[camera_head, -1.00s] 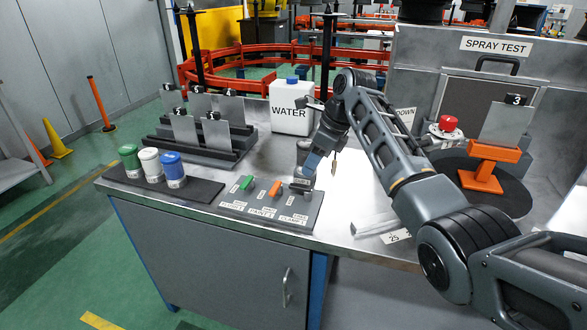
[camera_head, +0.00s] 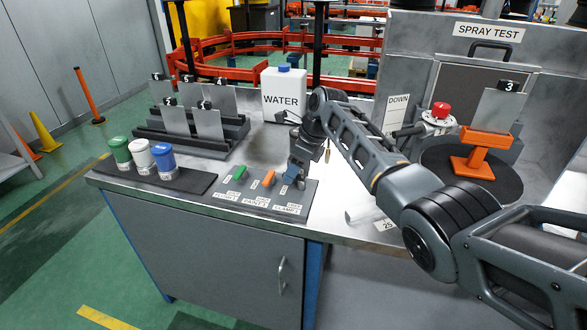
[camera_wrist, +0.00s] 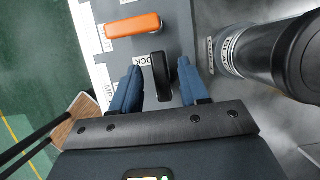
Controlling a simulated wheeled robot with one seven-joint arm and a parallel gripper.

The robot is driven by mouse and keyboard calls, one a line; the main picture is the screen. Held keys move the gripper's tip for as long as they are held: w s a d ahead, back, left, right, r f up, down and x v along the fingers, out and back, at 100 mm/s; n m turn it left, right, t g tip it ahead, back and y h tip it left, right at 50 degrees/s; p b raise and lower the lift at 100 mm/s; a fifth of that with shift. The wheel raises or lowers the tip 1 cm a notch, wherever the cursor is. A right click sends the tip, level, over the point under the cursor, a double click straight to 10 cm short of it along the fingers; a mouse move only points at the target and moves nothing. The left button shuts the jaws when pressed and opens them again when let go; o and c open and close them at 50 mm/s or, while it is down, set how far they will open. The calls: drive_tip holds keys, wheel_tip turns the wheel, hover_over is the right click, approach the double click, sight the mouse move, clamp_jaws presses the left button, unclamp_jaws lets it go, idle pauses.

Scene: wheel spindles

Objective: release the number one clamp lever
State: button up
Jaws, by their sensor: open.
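A black lever (camera_wrist: 161,77) stands on the grey lever panel (camera_head: 233,203) at the table's front edge. A white label reading "LOCK" (camera_wrist: 143,60) lies beside it; a second label is partly covered and its number cannot be read. My gripper (camera_wrist: 158,72) is open, with one blue finger on each side of the black lever. I cannot tell whether either finger touches it. In the head view my gripper (camera_head: 291,172) is down at the panel's right end and hides most of this lever. An orange lever (camera_head: 269,178) and a green lever (camera_head: 240,172) stand to its left.
A dark cylinder (camera_wrist: 285,55) stands right of the fingers in the wrist view. Green, white and blue cups (camera_head: 162,157) stand on a black mat left of the panel. A water jug (camera_head: 284,98) and a plate rack (camera_head: 185,148) are behind. An orange plate stand (camera_head: 484,150) is at right.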

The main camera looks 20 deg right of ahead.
clamp_jaws()
